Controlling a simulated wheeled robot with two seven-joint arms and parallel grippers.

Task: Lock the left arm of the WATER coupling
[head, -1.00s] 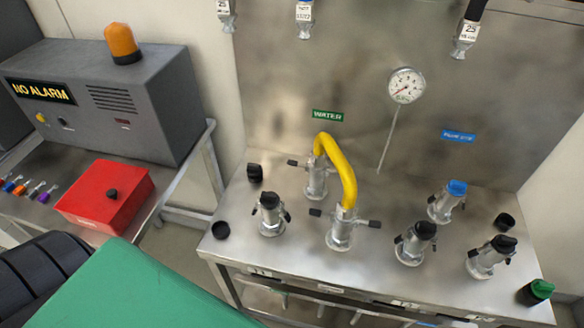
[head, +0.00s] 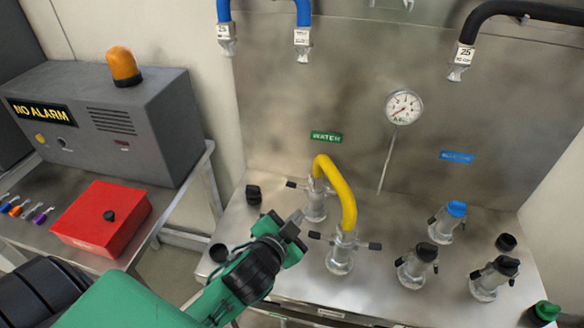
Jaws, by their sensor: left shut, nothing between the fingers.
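The green WATER label (head: 326,137) is on the steel back panel. Below it a yellow hose (head: 347,195) loops from a rear fitting (head: 316,203) to the front coupling (head: 341,258). The front coupling has a dark-tipped left arm (head: 315,235) and a right arm (head: 375,246), both sticking out sideways. My left gripper (head: 296,228) is shut and empty, just left of the front coupling's left arm, with a small apparent gap. My right gripper is not in view.
Several capped fittings stand to the right, including a blue-capped one (head: 446,222). A pressure gauge (head: 404,107) is on the panel, and hoses hang above. A red box (head: 103,218) and a grey alarm unit (head: 110,120) stand at the left.

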